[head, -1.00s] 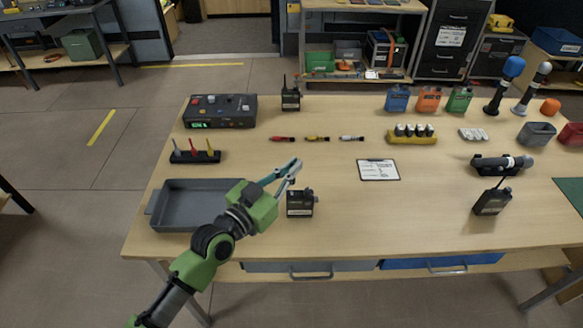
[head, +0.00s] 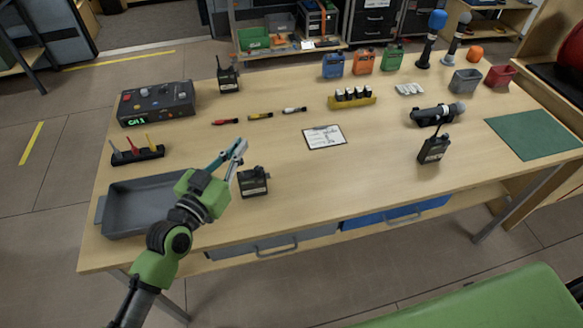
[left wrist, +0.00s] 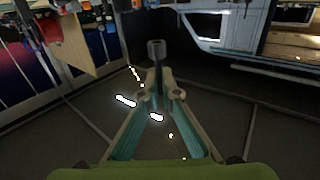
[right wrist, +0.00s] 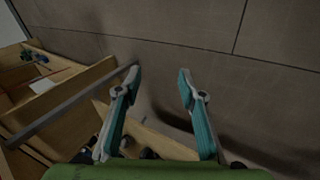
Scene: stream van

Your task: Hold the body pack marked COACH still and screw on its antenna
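A black body pack (head: 253,182) with a white label stands near the table's front edge; no antenna shows on it. The label is too small to read. My left gripper (head: 238,146) is just above and left of it, apart from it. In the left wrist view, its fingers close on a dark rod (left wrist: 157,55) with a thicker end, which looks like an antenna. Two other black packs carry antennas: one at the right (head: 434,149), one at the back left (head: 228,78). My right gripper (right wrist: 157,80) is open and empty over the floor.
A grey tray (head: 140,205) lies left of the pack. A small stand (head: 137,155) holds coloured sticks behind it. The table front right of the pack is clear.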

